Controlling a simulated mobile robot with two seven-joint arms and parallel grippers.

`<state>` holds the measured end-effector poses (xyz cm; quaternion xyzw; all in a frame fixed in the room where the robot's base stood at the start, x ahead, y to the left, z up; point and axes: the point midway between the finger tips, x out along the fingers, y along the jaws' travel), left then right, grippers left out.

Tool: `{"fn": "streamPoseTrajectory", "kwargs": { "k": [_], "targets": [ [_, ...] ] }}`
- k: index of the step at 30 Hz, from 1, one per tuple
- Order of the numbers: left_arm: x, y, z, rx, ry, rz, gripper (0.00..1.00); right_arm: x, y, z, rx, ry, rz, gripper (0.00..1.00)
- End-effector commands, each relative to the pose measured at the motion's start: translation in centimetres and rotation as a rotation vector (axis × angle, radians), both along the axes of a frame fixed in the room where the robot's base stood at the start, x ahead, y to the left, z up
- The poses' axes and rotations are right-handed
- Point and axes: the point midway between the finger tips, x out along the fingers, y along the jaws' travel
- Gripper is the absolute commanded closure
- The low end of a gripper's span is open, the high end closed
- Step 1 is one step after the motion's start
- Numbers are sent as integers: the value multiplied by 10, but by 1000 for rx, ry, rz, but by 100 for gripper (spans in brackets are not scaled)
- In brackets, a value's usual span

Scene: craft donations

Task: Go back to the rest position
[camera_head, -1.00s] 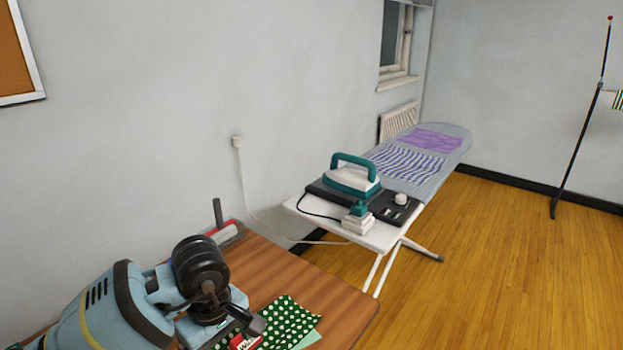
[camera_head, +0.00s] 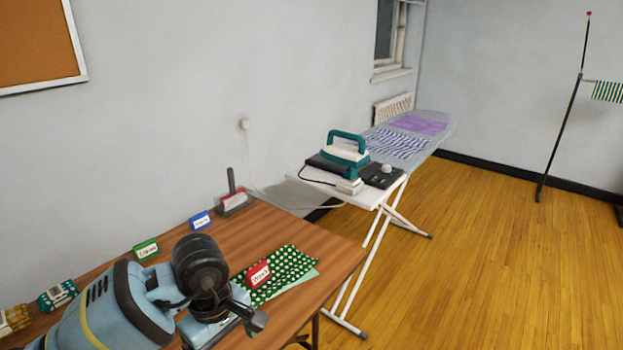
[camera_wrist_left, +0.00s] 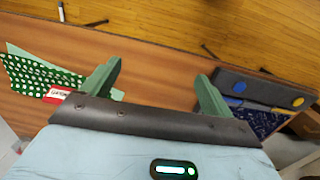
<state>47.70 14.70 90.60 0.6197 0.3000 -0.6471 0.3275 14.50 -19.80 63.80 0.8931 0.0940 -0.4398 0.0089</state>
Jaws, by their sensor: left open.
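My left arm comes in from the lower left of the head view, over the wooden table (camera_head: 335,258). Its left gripper (camera_wrist_left: 157,85) shows in the wrist view with two green fingers spread wide and nothing between them. In that view the fingers are above the bare table top, between a green polka-dot cloth (camera_wrist_left: 35,76) on the left and a dark grey case (camera_wrist_left: 262,90) on the right. In the head view the same polka-dot cloth (camera_head: 292,264) lies just beyond the gripper, with a red label (camera_head: 258,275) on it. My right gripper does not show.
Green (camera_head: 146,249) and blue (camera_head: 200,220) labels and a lint-roller-like tool (camera_head: 233,202) stand along the table's wall side. Small packs (camera_head: 57,295) lie at far left. An ironing board (camera_head: 437,130) with an iron (camera_head: 346,150) stands beyond.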

Motion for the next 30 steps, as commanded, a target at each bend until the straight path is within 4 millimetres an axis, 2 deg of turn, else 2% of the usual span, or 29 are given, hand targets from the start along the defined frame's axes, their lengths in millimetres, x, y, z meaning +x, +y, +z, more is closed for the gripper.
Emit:
{"fn": "streamPoseTrajectory", "kwargs": {
  "k": [1,3,10,14,18,23,27,30],
  "targets": [
    [-13,-15,-9,-64,42,6,13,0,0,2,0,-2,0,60],
    [-26,-33,-15,-156,88,27,13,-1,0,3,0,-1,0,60],
    [-76,-97,-22,-497,306,160,13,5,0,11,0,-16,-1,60],
    [-109,-137,-9,-746,506,311,13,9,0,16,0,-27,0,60],
    [-130,-167,19,-1019,773,547,13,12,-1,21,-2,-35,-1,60],
    [-131,-175,50,-1278,1107,873,13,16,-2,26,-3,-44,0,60],
    [-117,-159,60,-1457,1417,1204,13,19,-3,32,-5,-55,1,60],
    [-106,-137,54,-1555,1645,1462,13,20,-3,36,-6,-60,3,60]
  ]
}}
